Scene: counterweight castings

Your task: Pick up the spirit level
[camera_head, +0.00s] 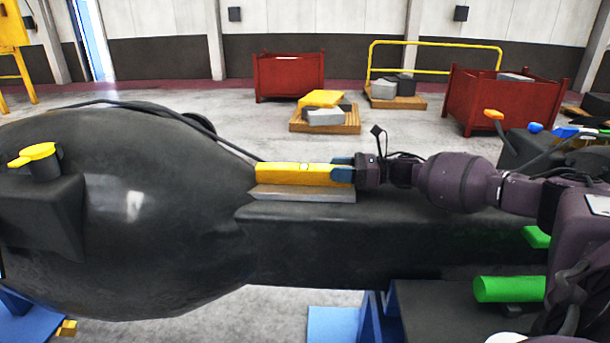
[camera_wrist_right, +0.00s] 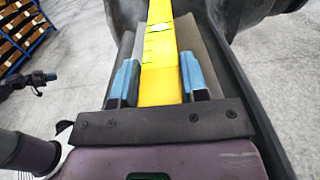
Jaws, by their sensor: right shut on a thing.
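The spirit level is a long yellow bar (camera_head: 285,172) over the flat arm of a big dark casting (camera_head: 370,245), with a grey metal piece (camera_head: 300,193) just below it. My right gripper (camera_head: 343,170) comes in from the right and is shut on the bar's right end. In the right wrist view the yellow level (camera_wrist_right: 160,72) runs between the two blue fingers (camera_wrist_right: 161,82), which sit against its sides. I cannot tell whether the level touches what is under it. My left gripper is not in view.
The casting's rounded body (camera_head: 150,210) bulges at the left, with a yellow-topped block (camera_head: 38,155) on it. A green cylinder (camera_head: 508,289) lies at the lower right. Red bins (camera_head: 288,77) and a loaded pallet (camera_head: 325,125) stand on the floor behind. Space above the casting is clear.

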